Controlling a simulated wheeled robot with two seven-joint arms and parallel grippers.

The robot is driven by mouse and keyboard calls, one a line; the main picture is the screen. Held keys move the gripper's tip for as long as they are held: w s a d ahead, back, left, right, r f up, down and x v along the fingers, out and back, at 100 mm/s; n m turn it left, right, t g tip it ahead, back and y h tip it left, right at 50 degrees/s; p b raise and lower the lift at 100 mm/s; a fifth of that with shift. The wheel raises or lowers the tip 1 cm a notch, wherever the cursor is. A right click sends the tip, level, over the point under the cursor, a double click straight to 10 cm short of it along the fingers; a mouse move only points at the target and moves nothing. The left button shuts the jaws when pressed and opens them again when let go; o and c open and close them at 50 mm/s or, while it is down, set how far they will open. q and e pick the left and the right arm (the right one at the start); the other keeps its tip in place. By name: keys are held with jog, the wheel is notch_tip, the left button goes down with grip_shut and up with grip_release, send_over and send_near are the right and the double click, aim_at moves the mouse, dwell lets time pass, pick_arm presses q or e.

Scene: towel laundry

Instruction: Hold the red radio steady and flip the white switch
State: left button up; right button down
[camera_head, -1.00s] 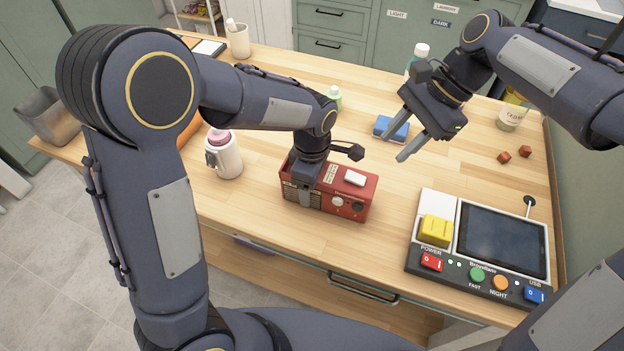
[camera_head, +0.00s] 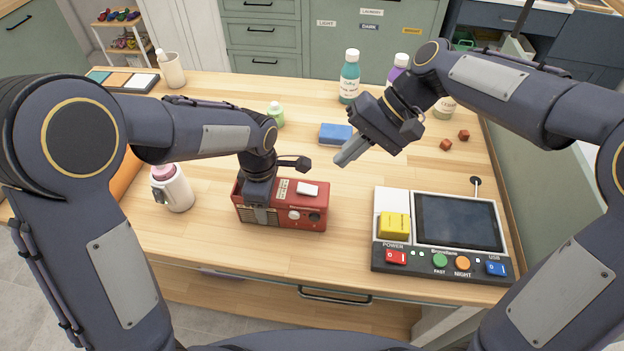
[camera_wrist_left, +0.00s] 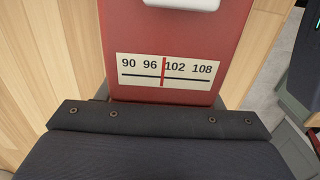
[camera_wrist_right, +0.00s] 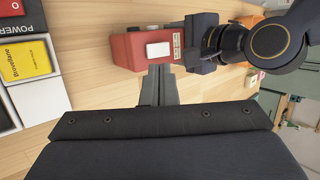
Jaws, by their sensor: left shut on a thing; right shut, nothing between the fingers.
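The red radio (camera_head: 314,213) stands on the wooden table, left of the grey console. The white switch (camera_head: 307,189) is on top of it, toward its right end. In the left wrist view, the radio's dial strip (camera_wrist_left: 165,70) and the edge of the white switch (camera_wrist_left: 182,3) show. My left gripper (camera_head: 258,200) is shut on the left part of the radio from above; its fingertips are partly hidden. My right gripper (camera_head: 345,158) is shut and empty, above the table to the right of and behind the radio. In the right wrist view, its fingers (camera_wrist_right: 159,80) point toward the radio (camera_wrist_right: 128,48) and the switch (camera_wrist_right: 158,50).
A console (camera_head: 388,249) with a dark screen and coloured buttons stands right of the radio. A blue sponge (camera_head: 335,133) lies behind it. A white-and-pink bottle (camera_head: 172,188) stands to the left. Other bottles (camera_head: 349,76) stand at the back. Table in front of the radio is clear.

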aim_at(314, 190)
jog(key=n+t+y, duration=0.1)
jog(key=n, duration=0.4)
jog(key=s+d+n+t+y, duration=0.1)
jog(key=n, duration=0.5)
jog(key=s+d+f+n+t+y, duration=0.1)
jog(key=n, duration=0.5)
jog(key=shift+s+d+f+y, duration=0.1)
jog(key=shift+d+y, duration=0.05)
jog(key=shift+y, duration=0.15)
jog(key=x, duration=1)
